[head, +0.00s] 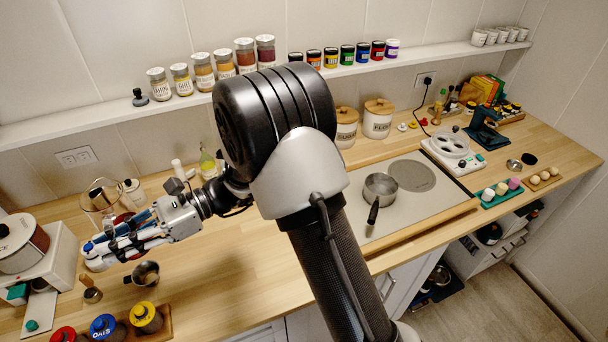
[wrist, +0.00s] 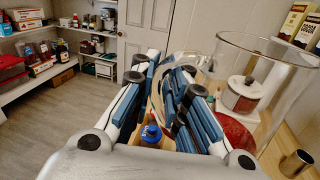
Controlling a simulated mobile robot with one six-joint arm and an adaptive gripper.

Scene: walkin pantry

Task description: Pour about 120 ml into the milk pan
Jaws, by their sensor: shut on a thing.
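The milk pan (head: 379,187), a small metal pan with a dark handle toward the front, stands on the pale hob. My gripper (head: 98,250) is far to its left, above the counter. In the wrist view, my blue-padded fingers (wrist: 172,100) are closed together, and a clear glass jug (wrist: 290,85) with a wide open rim is beside them on the right. The jug also shows behind my gripper in the head view (head: 98,197). Red shows low in the jug. My fingers appear to hold its handle; they hide most of the grip.
A metal pitcher (head: 146,273) and lidded jars (head: 145,317) stand on the counter near my gripper. Canisters (head: 377,118) stand behind the hob. The counter between my gripper and the hob looks mostly clear.

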